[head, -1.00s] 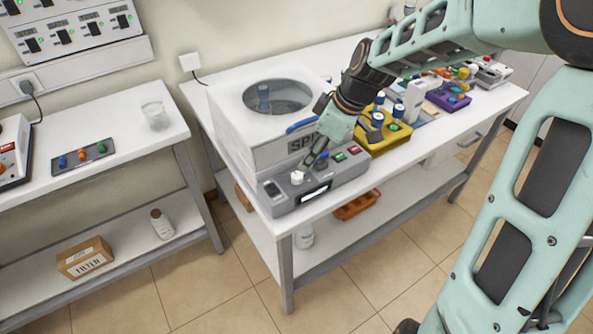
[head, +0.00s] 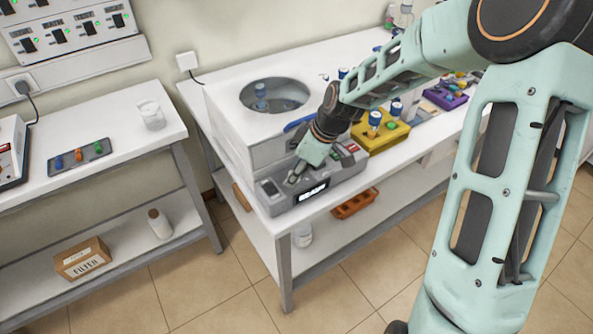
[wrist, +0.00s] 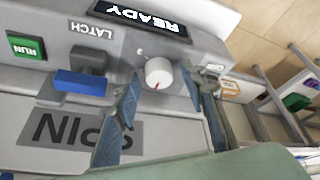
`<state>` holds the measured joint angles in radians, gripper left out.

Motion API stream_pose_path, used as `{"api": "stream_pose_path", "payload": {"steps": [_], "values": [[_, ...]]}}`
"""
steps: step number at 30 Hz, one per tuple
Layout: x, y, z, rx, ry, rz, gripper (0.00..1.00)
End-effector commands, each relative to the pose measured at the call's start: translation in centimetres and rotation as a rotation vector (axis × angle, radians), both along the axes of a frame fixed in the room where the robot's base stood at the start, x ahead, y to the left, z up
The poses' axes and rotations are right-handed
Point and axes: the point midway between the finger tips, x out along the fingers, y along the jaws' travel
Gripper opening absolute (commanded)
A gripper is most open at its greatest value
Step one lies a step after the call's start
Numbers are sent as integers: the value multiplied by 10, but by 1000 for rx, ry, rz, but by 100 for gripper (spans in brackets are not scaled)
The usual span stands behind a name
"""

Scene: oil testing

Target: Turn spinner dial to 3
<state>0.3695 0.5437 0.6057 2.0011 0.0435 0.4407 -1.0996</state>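The spinner (head: 228,130) is a white box with a round window on top and a grey control panel in front. In the wrist view its dial (wrist: 158,72) is a round white knob with a red mark, pointing toward the lower part of the picture. My gripper (wrist: 162,76) is open, with one finger on each side of the dial; I cannot tell whether either touches it. In the head view my gripper (head: 295,178) is at the panel and mostly hides the dial. The display (head: 313,190) reads READY in the wrist view (wrist: 142,15).
A green RUN button (wrist: 26,46) and a blue-tipped LATCH switch (wrist: 80,82) sit beside the dial. A yellow rack (head: 381,138) with blue-capped vials stands right of the spinner. A side table (head: 95,175) at left holds a coloured-button panel and a glass jar.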

Motion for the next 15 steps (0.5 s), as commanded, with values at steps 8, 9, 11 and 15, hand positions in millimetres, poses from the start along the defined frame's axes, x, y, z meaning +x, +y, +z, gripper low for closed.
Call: {"api": "stream_pose_path", "payload": {"steps": [8, 9, 11, 15], "values": [[0, 0, 0, 0, 0, 0, 6], [0, 0, 0, 0, 0, 0, 2], [0, 0, 0, 0, 0, 0, 0], [0, 0, 0, 0, 0, -10, 0]]}}
